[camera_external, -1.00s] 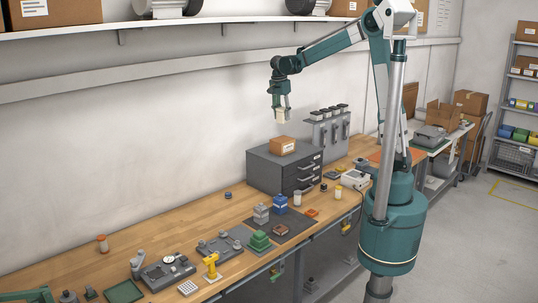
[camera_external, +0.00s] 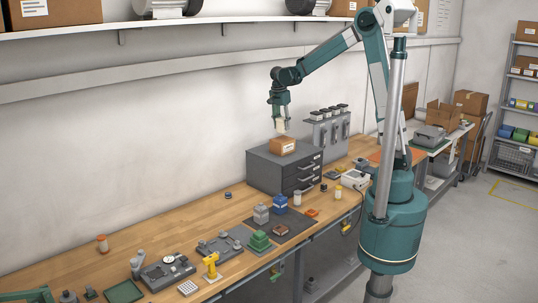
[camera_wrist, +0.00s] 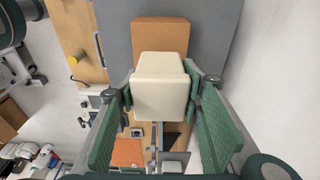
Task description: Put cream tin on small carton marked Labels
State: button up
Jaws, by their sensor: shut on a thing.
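The cream tin (camera_wrist: 160,88) is between the fingers of my gripper (camera_wrist: 161,95), which is shut on it. In the external view my gripper (camera_external: 280,122) holds the tin (camera_external: 280,126) upright just above the small brown carton (camera_external: 283,146). The carton sits on top of the grey drawer cabinet and has a pale label on its side; the lettering is too small to read. In the wrist view the carton (camera_wrist: 160,35) shows behind the tin, which hides part of it. I cannot tell whether the tin touches the carton.
The grey drawer cabinet (camera_external: 270,172) stands on the wooden bench (camera_external: 210,215) against the wall. A shelf (camera_external: 200,26) with boxes runs above. Several small parts lie on the bench below.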

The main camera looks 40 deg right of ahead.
aim_at(283, 130)
jog(key=shift+f+p, duration=0.3)
jog(key=shift+f, duration=1.65)
jog(key=shift+f, duration=0.2)
jog(key=o, duration=1)
jog(key=shift+o, duration=0.2)
jog(key=shift+r, duration=0.25)
jog(key=shift+a+r+b, duration=0.25)
jog(key=shift+a+r, duration=0.05)
jog(key=shift+r, duration=1.65)
jog(key=shift+a+r+b, duration=0.2)
jog(key=shift+a+r, duration=0.1)
jog(key=shift+r, duration=1.7)
jog(key=shift+a+r+b, duration=0.25)
jog(key=shift+a+r, duration=0.05)
jog(key=shift+r, duration=1.65)
